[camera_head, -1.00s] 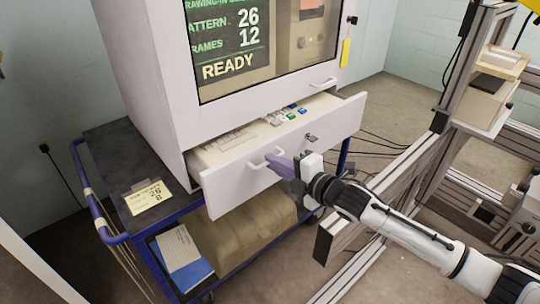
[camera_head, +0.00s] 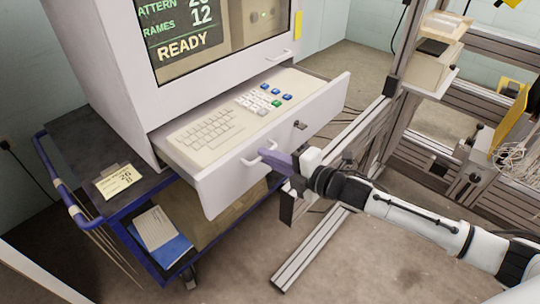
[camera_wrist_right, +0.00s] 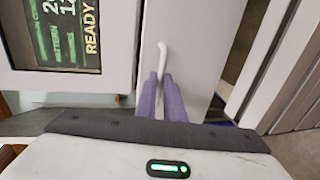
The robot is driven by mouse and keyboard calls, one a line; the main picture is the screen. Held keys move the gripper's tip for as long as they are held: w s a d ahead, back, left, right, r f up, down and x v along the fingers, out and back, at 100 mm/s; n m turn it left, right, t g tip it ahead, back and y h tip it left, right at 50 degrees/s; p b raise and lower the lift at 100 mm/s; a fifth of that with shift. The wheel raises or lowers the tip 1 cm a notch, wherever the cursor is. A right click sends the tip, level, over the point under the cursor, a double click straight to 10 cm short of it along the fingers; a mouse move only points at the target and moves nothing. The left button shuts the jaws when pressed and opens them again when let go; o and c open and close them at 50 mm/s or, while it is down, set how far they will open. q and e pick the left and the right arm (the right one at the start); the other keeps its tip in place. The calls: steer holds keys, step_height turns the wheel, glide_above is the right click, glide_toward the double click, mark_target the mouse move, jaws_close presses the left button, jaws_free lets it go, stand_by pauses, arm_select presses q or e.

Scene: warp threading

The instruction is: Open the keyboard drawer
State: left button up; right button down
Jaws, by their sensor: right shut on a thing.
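The keyboard drawer (camera_head: 262,168) is white and stands well out from the cabinet under the screen. A keyboard (camera_head: 208,134) and a keypad with blue and green keys lie inside it. A white bar handle (camera_head: 257,158) is on its front. My right gripper (camera_head: 272,157), with purple fingers, is shut on the handle. In the right wrist view the fingers (camera_wrist_right: 160,98) close around the lower end of the handle (camera_wrist_right: 162,58). The fingertips partly hide the handle. My left gripper is not in view.
The cabinet with its screen (camera_head: 182,46) stands on a blue-framed cart (camera_head: 68,205). A paper tag (camera_head: 118,180) lies on the cart top. A metal-profile frame (camera_head: 385,130) stands at right.

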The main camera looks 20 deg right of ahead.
steer(key=c, duration=1.9)
jaws_free()
steer(key=shift+o, duration=0.2)
steer(key=v, duration=0.8)
steer(key=shift+s+d+f+b, duration=0.1)
steer(key=shift+s+d+b, duration=0.05)
steer(key=shift+s+b, duration=0.15)
steer(key=shift+v, duration=0.9)
